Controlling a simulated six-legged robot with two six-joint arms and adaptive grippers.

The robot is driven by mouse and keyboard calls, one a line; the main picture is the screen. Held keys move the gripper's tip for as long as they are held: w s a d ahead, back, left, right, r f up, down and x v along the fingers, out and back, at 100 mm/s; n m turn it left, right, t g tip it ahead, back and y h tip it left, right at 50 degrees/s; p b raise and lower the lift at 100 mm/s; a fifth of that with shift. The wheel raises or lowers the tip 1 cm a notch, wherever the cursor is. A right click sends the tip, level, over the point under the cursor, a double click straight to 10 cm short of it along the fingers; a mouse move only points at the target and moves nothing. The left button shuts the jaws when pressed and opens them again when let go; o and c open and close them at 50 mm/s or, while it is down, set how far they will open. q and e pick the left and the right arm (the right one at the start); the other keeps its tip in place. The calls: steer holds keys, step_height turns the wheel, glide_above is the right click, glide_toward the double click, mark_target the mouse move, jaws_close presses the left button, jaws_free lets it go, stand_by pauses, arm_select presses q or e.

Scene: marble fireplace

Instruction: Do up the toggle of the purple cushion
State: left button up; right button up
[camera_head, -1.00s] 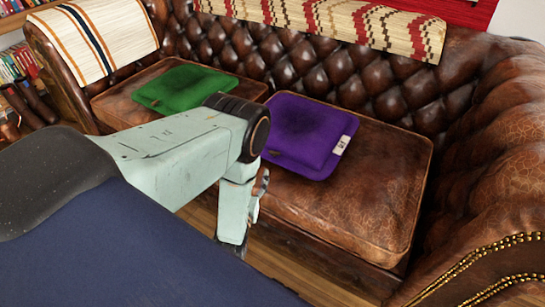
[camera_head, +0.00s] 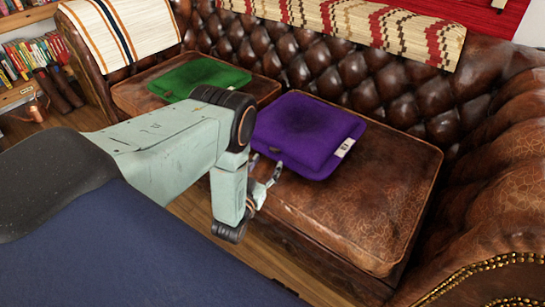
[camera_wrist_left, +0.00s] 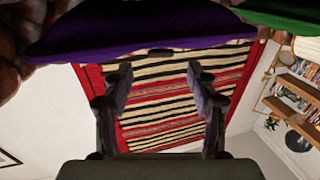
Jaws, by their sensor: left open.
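The purple cushion (camera_head: 300,125) lies flat on the right seat of the leather sofa, with a white label at its right edge. A small dark piece, likely its toggle (camera_head: 275,149), shows at the front edge. In the left wrist view, the purple cushion (camera_wrist_left: 110,42) spans the top, with a dark toggle-like piece (camera_wrist_left: 161,51) at its edge. My left gripper (camera_head: 265,170) is open and empty just in front of that edge. Its spread fingers (camera_wrist_left: 160,75) appear on either side of the dark piece in the wrist view, apart from it. The loop cannot be made out. My right gripper is out of view.
A green cushion (camera_head: 200,76) lies on the left seat. The sofa (camera_head: 355,205) has a tufted back and a rolled arm at right. Striped throws hang over its back and left arm. The seat right of the purple cushion is bare. Bookshelves (camera_head: 35,65) stand at far left.

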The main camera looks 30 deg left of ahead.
mark_target(274, 151)
arm_select(q)
steer(key=w, duration=0.2)
steer(key=w+a+b, duration=0.1)
steer(key=shift+w+f, duration=0.1)
steer(key=shift+w, duration=0.8)
